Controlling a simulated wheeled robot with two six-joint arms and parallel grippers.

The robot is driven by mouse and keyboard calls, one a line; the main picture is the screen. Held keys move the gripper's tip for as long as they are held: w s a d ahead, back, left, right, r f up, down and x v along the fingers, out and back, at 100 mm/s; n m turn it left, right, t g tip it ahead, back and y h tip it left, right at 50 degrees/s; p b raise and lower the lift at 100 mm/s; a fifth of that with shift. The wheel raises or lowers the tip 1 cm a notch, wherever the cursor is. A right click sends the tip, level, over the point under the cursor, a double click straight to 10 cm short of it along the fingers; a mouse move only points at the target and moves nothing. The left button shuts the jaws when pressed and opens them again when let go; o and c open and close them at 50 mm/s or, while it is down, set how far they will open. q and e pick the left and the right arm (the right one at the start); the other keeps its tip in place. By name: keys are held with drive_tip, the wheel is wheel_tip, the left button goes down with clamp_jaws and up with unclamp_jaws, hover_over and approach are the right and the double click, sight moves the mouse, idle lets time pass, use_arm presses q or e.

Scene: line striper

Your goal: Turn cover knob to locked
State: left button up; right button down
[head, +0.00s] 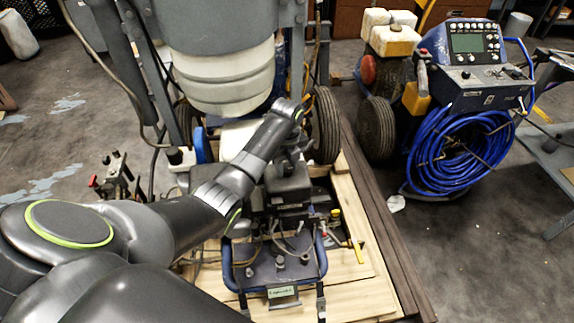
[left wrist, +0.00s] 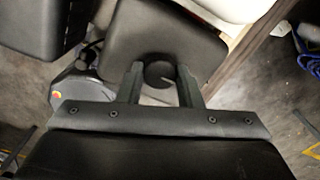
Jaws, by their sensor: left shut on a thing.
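A round dark knob (left wrist: 158,72) with a small pale mark sits on a dark cover (left wrist: 190,42) in the left wrist view. The two fingers of my left gripper (left wrist: 159,85) lie on either side of the knob, and the gripper is shut on it. In the head view my left gripper (head: 289,166) points down over the dark cover (head: 286,186) of the machine. The knob is hidden there by the gripper. I cannot read the knob's lock position. My right gripper is not in view.
The machine stands on a wooden pallet (head: 349,215), with a large pale tank (head: 226,80) behind my wrist. A blue-framed panel (head: 262,270) with cables lies in front. At right stands a unit with a coiled blue hose (head: 455,155). Open floor (head: 480,260) lies at lower right.

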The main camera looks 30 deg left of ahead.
use_arm(q)
drive_tip(key=shift+r+n+p, duration=0.2)
drive_tip(key=shift+n+p, duration=0.2)
drive_tip(key=shift+p, duration=0.45)
drive_tip(key=n+p, duration=0.3)
drive_tip(key=shift+r+p, duration=0.1)
drive_tip(key=shift+p, duration=0.3)
drive_tip(key=n+p, duration=0.3)
drive_tip(key=n, duration=0.1)
drive_tip(key=shift+n, duration=0.3)
drive_tip(key=n+p, duration=0.2)
drive_tip(key=n, duration=0.2)
drive_tip(key=shift+n, duration=0.3)
drive_tip(key=n, duration=0.1)
drive_tip(key=n+p, duration=0.1)
drive_tip(key=n, duration=0.1)
drive_tip(key=n+p, duration=0.1)
drive_tip(key=shift+f+n, duration=0.25)
drive_tip(key=shift+n, duration=0.15)
drive_tip(key=o, duration=1)
drive_tip(key=shift+c, duration=0.2)
